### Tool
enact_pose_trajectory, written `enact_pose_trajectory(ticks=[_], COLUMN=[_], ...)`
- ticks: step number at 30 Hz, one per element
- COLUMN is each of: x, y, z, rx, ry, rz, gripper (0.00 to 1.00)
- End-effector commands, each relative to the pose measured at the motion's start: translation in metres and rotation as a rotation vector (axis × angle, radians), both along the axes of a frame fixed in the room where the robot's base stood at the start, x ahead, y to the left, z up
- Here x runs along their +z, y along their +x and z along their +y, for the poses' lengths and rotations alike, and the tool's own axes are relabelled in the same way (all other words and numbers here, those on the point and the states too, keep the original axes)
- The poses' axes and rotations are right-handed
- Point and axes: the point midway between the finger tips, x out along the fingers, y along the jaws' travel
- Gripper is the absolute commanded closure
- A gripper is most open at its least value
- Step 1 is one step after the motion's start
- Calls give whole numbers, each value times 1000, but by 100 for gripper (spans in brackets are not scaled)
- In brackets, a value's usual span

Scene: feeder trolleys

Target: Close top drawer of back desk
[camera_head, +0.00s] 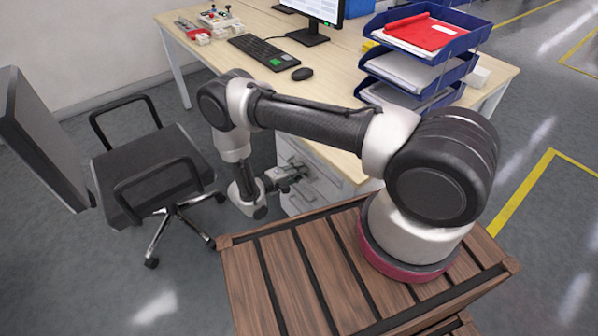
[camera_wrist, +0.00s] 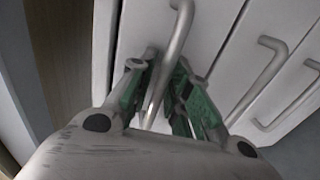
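The back desk (camera_head: 345,160) has a light wooden top with a white drawer cabinet (camera_head: 325,190) under its near edge. In the wrist view the top drawer (camera_wrist: 215,25) is the white front nearest the wooden desk edge. Its grey bar handle (camera_wrist: 178,40) runs between my fingers. My gripper (camera_wrist: 167,62), with green pads, is partly open, with a finger on each side of the handle; contact is not clear. In the head view my gripper (camera_head: 297,173) is at the cabinet front, hiding part of it. How far the drawer stands out cannot be told.
More drawer fronts with bar handles (camera_wrist: 262,80) lie to the right in the wrist view. A black office chair (camera_head: 150,170) stands left of the cabinet. Blue trays (camera_head: 425,55), a keyboard (camera_head: 262,50) and a monitor (camera_head: 312,12) are on the desk. Open floor lies at left front.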

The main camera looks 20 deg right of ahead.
Motion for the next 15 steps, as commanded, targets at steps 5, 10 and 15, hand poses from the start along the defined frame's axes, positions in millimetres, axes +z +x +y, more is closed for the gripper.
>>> enact_pose_trajectory(ticks=[5, 10, 15], x=[4, 11, 18], y=[-6, -17, -28], z=[21, 57, 89], rx=[5, 7, 5], ry=[0, 0, 1], rz=[-1, -1, -2], gripper=[81, 81, 81])
